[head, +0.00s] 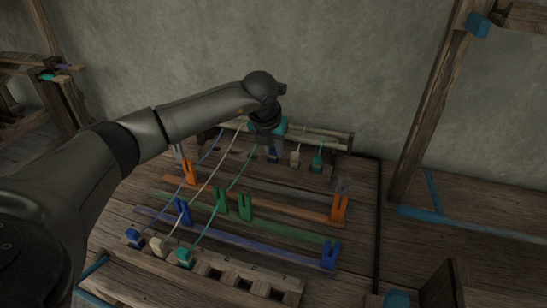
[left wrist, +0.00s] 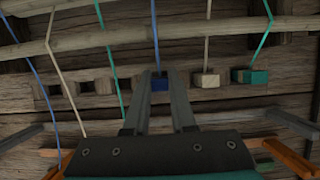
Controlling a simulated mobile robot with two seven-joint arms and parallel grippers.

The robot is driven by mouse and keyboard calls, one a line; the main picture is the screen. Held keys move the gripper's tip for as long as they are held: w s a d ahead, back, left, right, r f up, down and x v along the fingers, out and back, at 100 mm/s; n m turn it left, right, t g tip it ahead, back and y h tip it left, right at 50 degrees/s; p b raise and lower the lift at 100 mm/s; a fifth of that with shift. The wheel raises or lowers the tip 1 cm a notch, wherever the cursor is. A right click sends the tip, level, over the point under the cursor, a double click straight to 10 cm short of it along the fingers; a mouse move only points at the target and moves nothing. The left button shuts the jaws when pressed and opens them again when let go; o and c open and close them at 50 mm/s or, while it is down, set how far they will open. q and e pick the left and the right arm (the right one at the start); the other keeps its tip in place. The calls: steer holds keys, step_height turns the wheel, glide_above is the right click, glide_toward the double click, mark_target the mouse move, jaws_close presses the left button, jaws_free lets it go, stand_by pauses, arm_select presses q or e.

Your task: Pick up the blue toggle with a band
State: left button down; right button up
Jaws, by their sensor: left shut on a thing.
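The blue toggle (left wrist: 159,85) is a small block on a thin blue band (left wrist: 155,35) that runs up over the wooden bars in the left wrist view. My left gripper (left wrist: 164,80) is shut on it, with a finger on each side. In the head view the left gripper (head: 270,143) reaches down at the back of the loom, and the toggle (head: 273,158) shows just below it. My right gripper is not in view.
Blue (head: 133,237), cream (head: 159,247) and teal (head: 184,258) toggles sit at the slotted front beam (head: 245,279). Colored bars with upright clips cross the middle. Cords stretch from front to back.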

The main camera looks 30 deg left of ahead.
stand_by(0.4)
arm_select(q)
step_height(320, 180, up, 11)
steer(key=p, duration=0.3)
step_height(320, 180, up, 9)
steer(key=p, duration=0.2)
glide_above(274, 148)
steer(key=shift+s, duration=0.1)
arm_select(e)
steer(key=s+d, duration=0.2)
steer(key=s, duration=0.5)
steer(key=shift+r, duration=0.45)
